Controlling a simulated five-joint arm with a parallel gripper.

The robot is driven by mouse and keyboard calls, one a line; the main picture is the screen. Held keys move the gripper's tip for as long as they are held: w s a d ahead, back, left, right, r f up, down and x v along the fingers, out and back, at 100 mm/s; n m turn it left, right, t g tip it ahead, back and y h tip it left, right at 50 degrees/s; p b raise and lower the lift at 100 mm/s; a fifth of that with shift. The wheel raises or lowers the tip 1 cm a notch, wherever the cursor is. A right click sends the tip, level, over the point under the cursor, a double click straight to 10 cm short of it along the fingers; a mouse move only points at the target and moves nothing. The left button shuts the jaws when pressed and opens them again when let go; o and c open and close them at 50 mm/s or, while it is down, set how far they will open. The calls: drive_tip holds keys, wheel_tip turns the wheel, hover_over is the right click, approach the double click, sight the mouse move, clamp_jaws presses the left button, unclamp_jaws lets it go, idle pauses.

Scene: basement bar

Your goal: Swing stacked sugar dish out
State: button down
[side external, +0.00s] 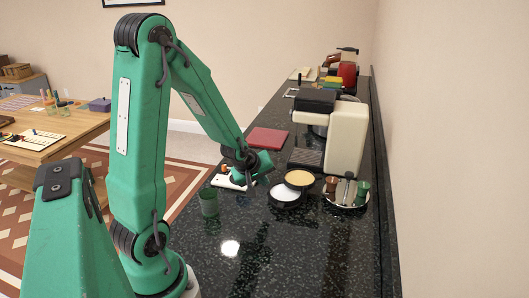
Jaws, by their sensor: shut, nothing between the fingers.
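Two round black dishes sit close together on the dark speckled counter in the side external view. One dish (285,193) holds something white, like sugar. The other dish (299,179) holds something pale yellow and sits behind and to the right, partly overlapping the first in the picture. I cannot tell which is higher or how they are joined. My gripper (250,184) is shut and empty, just left of the white-filled dish. A small gap seems to lie between them, but contact is hard to judge at this size.
A green cup (208,202) stands left of the dishes. A round tray (346,203) with small brown and green items stands to the right. A cream coffee machine (346,138) and a red board (267,138) are behind. The front counter (290,255) is clear.

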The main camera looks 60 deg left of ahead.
sight(282, 187)
drive_tip(key=shift+x, duration=2.3)
drive_tip(key=shift+w+a+f, duration=0.15)
drive_tip(key=shift+w, duration=0.05)
drive_tip(key=shift+w+d, duration=0.1)
drive_tip(key=shift+w, duration=0.85)
drive_tip(key=shift+w+d, duration=0.15)
drive_tip(key=shift+w, duration=0.75)
drive_tip(key=shift+w+a+m, duration=0.4)
drive_tip(key=shift+w, duration=0.45)
drive_tip(key=shift+s+r, duration=0.1)
drive_tip(key=shift+r, duration=0.2)
drive_tip(key=shift+v, duration=3.65)
